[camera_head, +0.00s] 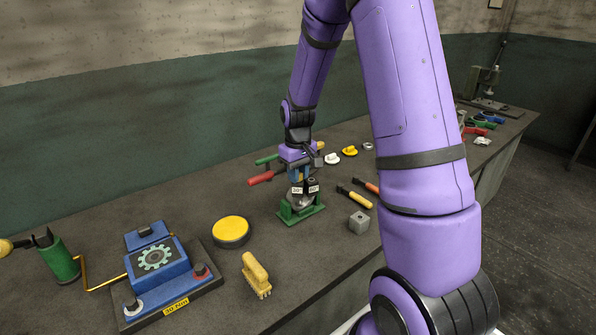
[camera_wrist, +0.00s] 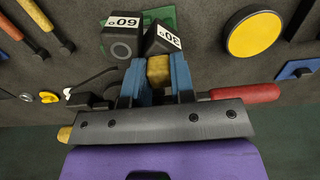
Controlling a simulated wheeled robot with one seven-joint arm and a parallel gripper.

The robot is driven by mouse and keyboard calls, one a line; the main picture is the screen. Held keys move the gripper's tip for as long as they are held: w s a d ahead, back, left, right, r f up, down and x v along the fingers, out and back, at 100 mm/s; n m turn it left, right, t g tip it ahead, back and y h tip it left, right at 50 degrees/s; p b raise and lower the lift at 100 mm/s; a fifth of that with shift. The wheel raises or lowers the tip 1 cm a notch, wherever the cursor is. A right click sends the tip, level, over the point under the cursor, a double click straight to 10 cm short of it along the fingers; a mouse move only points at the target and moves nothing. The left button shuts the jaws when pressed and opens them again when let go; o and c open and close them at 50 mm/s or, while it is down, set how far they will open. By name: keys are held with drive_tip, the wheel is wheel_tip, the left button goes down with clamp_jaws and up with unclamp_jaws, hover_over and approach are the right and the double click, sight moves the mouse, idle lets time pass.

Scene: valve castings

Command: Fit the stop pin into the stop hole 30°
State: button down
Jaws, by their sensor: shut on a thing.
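My gripper (camera_wrist: 157,78) has its blue fingers shut on a brass-yellow piece (camera_wrist: 158,70), which looks like the stop pin. In the wrist view, the pin's far end is at the lower edge of the dark block labelled 30° (camera_wrist: 163,38). I cannot tell whether it is in a hole or only beside it. The block labelled 60° (camera_wrist: 122,42) sits to the left and shows a round hole. In the head view, my gripper (camera_head: 299,178) points down over the casting with the 30° (camera_head: 297,190) and 60° (camera_head: 313,189) labels, on a green stand (camera_head: 302,214). The pin is hidden there.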

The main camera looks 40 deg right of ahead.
drive_tip(key=c, duration=0.9)
unclamp_jaws()
wheel_tip(320, 180, up, 11)
drive_tip(key=shift+f, duration=0.1)
idle(0.4)
drive_tip(key=s+a+r+t, duration=0.3)
drive_tip(key=s+a+r, duration=0.5)
drive_tip(key=s+r, duration=0.4)
drive_tip(key=s+a, duration=0.1)
drive_tip(key=s, duration=0.3)
drive_tip(key=s+a+r+t, duration=0.1)
drive_tip(key=s+a, duration=0.1)
drive_tip(key=s, duration=0.3)
drive_tip(key=s+a+r+t, duration=0.1)
drive_tip(key=s+a, duration=0.1)
drive_tip(key=s, duration=0.3)
drive_tip(key=shift+s+r, duration=0.2)
drive_tip(key=shift+s, duration=0.05)
